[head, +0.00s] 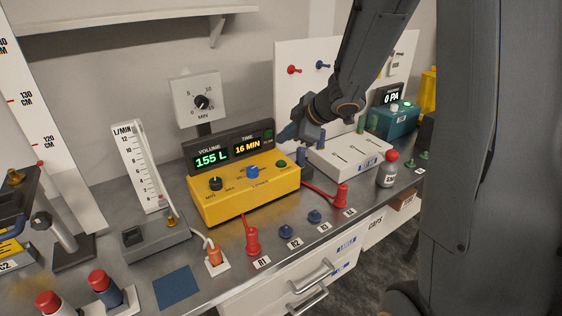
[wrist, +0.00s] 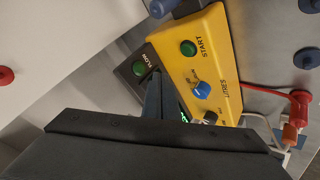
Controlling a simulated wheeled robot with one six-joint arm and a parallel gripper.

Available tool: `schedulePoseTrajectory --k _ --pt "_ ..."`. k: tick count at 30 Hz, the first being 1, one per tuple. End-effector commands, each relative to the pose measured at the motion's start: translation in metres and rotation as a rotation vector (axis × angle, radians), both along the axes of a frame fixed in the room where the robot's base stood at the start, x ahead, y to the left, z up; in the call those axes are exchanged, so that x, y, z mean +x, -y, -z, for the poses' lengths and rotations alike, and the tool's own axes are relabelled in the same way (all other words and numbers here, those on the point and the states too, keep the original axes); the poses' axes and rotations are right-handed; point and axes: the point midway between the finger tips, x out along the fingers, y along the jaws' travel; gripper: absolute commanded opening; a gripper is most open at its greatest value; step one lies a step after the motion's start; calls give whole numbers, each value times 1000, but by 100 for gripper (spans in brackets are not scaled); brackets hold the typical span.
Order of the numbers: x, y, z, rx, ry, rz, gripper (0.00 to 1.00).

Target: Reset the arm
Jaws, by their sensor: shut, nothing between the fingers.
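My gripper (head: 288,132) is shut and empty. In the head view its fingertips are in front of the right end of the dark display panel (head: 186,157) on the yellow pump box (head: 235,207). In the wrist view the shut fingers (wrist: 160,97) point at the box, beside the green FLOW light (wrist: 139,67) and partly over the display. The green START button (wrist: 188,47), blue knob (wrist: 202,90) and black knob (wrist: 210,117) are uncovered. The display reads 155 L and 16 MIN. Whether the fingers touch the panel I cannot tell.
A white box with slots (head: 345,157) and a teal gauge (head: 395,121) reading 0 PA stand to the right. A flow meter (head: 140,165) stands left.

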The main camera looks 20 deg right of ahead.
Motion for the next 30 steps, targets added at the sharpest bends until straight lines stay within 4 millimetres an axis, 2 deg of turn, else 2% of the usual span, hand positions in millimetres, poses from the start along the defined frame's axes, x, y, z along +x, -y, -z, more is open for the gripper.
schedulePoseTrajectory --k 10,14,17,20,24,30 --pt "0 2 1 1 -2 34 0" --pt "-2 11 5 7 -18 177 0" --pt "-15 24 14 16 -59 352 0" --pt "-39 36 28 32 -128 538 0" --pt "-89 42 53 63 -270 780 0" --pt "-174 24 86 125 -521 1049 0"
